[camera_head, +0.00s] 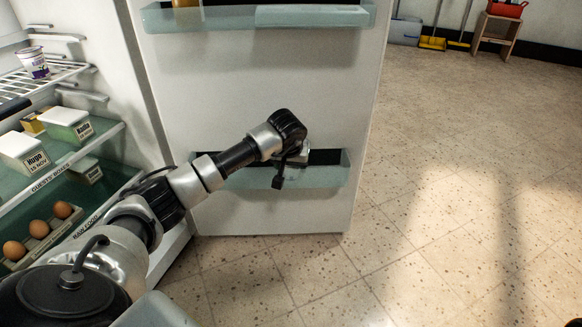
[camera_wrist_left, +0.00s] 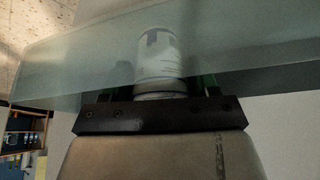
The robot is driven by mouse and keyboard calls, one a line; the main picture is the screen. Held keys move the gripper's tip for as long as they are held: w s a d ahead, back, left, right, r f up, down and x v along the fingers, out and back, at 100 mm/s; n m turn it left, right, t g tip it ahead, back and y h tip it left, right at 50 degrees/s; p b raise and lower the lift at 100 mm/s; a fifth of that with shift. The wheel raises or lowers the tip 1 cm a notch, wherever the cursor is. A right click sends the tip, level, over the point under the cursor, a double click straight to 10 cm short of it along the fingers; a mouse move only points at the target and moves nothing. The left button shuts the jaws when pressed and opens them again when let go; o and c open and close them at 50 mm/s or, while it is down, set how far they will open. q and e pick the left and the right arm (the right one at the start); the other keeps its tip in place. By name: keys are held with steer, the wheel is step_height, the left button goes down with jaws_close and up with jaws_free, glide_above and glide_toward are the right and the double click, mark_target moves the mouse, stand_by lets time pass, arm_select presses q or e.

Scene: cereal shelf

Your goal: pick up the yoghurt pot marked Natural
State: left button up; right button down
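A white round pot (camera_wrist_left: 158,57) with grey print shows in the left wrist view, partly seen through the translucent wall of the door shelf (camera_wrist_left: 60,72). Its lettering is too blurred to read. My left gripper (camera_wrist_left: 160,88) is open, with one finger on each side of the pot and gaps between. In the head view my left gripper (camera_head: 290,167) is at the lower fridge door shelf (camera_head: 237,179), and the pot there is not clear. Another white pot with purple marks (camera_head: 33,62) stands on the wire rack, its name unreadable. My right gripper is not in view.
The fridge door (camera_head: 255,90) stands open, with an upper door shelf (camera_head: 220,18). Labelled boxes (camera_head: 66,124) stand on a glass shelf at the left, with eggs (camera_head: 39,229) below. The tiled floor (camera_head: 460,190) is clear at the right.

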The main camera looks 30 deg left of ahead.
arm_select(q)
steer(key=c, duration=0.5)
steer(key=shift+r, duration=0.1)
